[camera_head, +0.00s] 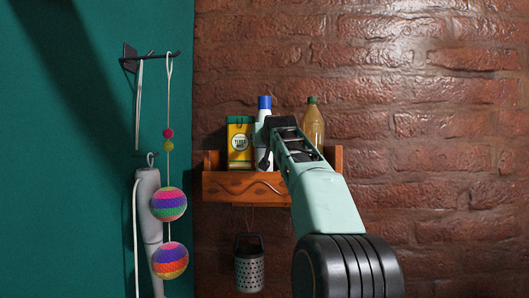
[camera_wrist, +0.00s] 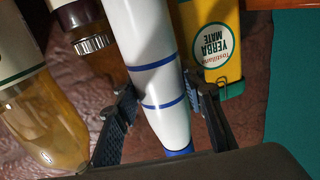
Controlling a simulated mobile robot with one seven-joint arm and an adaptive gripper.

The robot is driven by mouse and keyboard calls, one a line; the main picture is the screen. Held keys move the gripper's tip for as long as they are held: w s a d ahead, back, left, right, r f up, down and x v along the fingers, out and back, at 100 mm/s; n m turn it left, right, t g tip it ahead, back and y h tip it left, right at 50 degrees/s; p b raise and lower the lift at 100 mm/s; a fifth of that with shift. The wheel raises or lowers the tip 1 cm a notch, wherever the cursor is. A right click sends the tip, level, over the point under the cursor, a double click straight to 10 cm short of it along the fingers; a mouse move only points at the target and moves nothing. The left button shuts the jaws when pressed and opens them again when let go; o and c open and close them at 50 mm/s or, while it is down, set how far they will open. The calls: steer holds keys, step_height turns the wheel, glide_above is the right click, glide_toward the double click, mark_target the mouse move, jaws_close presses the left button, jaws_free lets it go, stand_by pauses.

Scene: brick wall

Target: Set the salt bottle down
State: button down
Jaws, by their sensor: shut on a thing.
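The salt bottle (camera_head: 264,103) is white with a blue cap and stands out upright at the wooden shelf (camera_head: 240,189), just right of the yellow yerba mate box (camera_head: 239,143). In the wrist view the white bottle (camera_wrist: 147,45) shows two blue bands, with its blue cap at the lower edge. My gripper (camera_head: 266,142) is shut on the bottle, one finger on each side, as the wrist view also shows at the fingers (camera_wrist: 164,108). The bottle's base is hidden behind the shelf's front board, so I cannot tell whether it touches the shelf.
A green-capped bottle of yellowish liquid (camera_head: 313,125) stands right of my gripper. A brown jar with a metal ring (camera_wrist: 95,45) shows close beside the salt bottle. A grater (camera_head: 249,268) hangs below the shelf. Striped balls (camera_head: 169,204) hang on the left.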

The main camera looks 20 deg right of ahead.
mark_target(264, 152)
steer(key=shift+s+f+b, duration=0.1)
steer(key=shift+f+b, duration=0.5)
steer(key=shift+f, duration=1.1)
steer(key=shift+w+f, duration=0.2)
steer(key=shift+f, duration=0.2)
steer(key=shift+f, duration=0.15)
steer(key=c, duration=1.3)
jaws_free()
steer(key=shift+f, duration=0.1)
steer(key=shift+o, duration=0.2)
